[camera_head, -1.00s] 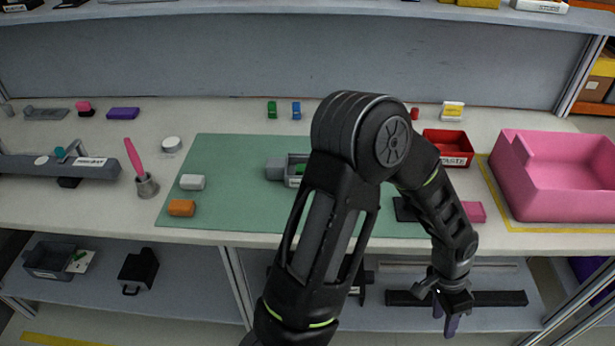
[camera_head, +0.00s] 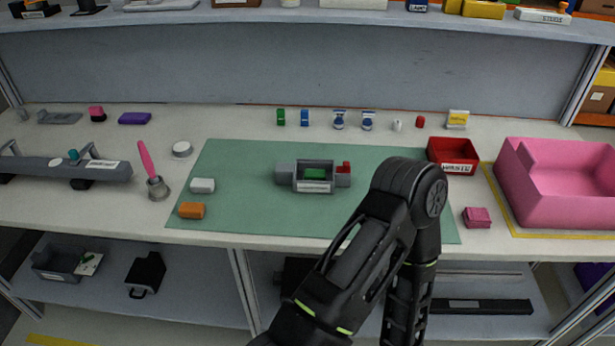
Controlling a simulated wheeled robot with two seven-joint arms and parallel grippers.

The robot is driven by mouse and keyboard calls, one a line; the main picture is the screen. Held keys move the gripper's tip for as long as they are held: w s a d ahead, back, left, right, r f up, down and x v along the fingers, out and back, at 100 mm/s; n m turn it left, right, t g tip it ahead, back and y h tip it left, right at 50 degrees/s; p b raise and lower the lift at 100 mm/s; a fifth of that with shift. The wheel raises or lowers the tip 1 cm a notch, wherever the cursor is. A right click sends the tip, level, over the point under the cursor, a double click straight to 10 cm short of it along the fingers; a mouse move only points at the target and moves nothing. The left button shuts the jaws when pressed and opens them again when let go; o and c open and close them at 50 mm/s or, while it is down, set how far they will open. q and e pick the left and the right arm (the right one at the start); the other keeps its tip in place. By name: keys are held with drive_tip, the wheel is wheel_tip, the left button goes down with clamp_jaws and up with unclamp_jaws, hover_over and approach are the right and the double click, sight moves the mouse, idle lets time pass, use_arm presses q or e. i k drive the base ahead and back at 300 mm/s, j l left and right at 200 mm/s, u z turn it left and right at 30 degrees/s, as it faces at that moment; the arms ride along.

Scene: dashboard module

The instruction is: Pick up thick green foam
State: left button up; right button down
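Two green pieces might be the foam, and I cannot tell which is the thick one. A small upright green block (camera_head: 281,117) stands at the back of the bench, left of a blue block. Another green piece (camera_head: 315,173) lies inside the grey dashboard module (camera_head: 284,174) on the green mat (camera_head: 240,160). One of my arms rises from the bottom centre, its elbow just right of the module. Its forearm hangs down past the bench front, and its gripper is out of frame. My other arm does not show.
A red waste bin (camera_head: 453,144) and a large pink bin (camera_head: 520,207) stand at the right. A white block (camera_head: 203,185) and an orange block (camera_head: 191,211) sit at the mat's left. A pink block (camera_head: 477,217) lies right of the mat.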

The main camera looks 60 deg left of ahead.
sight(309, 174)
drive_tip(key=u, duration=1.7)
drive_tip(key=i+j+u, duration=0.1)
drive_tip(key=i+j, duration=0.2)
drive_tip(key=i, duration=0.15)
drive_tip(key=k+j+z, duration=0.15)
drive_tip(key=z, duration=0.2)
drive_tip(key=k+j+z, duration=0.15)
drive_tip(key=j+z, duration=0.2)
drive_tip(key=k+j+z, duration=0.1)
drive_tip(key=z, duration=0.2)
drive_tip(key=k+l, duration=0.05)
drive_tip(key=k, duration=0.05)
